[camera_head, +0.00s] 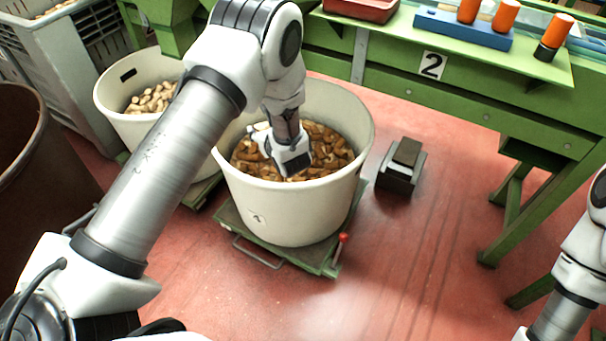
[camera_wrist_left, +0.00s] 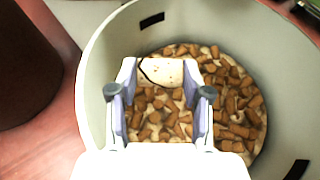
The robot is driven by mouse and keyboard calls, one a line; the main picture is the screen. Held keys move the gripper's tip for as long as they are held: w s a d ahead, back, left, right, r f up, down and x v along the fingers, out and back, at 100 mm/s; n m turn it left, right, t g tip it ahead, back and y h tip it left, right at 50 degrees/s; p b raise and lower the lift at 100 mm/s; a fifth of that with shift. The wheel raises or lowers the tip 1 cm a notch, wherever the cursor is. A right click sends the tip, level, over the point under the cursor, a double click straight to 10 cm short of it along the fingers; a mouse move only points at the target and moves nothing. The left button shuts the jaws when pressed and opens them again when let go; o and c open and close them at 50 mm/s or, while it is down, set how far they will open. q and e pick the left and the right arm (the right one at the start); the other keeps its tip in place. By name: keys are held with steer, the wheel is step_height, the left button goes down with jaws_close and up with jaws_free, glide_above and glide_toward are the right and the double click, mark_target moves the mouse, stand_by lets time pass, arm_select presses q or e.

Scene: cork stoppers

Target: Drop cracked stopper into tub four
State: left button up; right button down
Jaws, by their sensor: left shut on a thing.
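The cracked stopper (camera_wrist_left: 160,72) is pale cream with a dark crack line across its left part. It sits between the fingers of my left gripper (camera_wrist_left: 160,95) in the left wrist view. In the head view my left gripper (camera_head: 288,168) points down inside the mouth of a large white tub (camera_head: 290,212), over the brown stoppers (camera_head: 333,152) in it. The gripper hides the held stopper there. A small round label on the tub's front seems to read 4. My right arm shows at the right edge, but its gripper is out of view.
A second white tub (camera_head: 118,124) with pale stoppers stands behind to the left. The big tub rests on a green platform (camera_head: 262,247) with a red-knobbed lever. A dark block (camera_head: 400,172) lies on the red floor. A green bench (camera_head: 455,100) marked 2 crosses the back.

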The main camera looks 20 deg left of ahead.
arm_select(q)
step_height(320, 180, down, 6)
steer(key=b, duration=0.3)
steer(key=shift+r, duration=0.2)
steer(key=o, duration=0.8)
steer(key=v, duration=1.2)
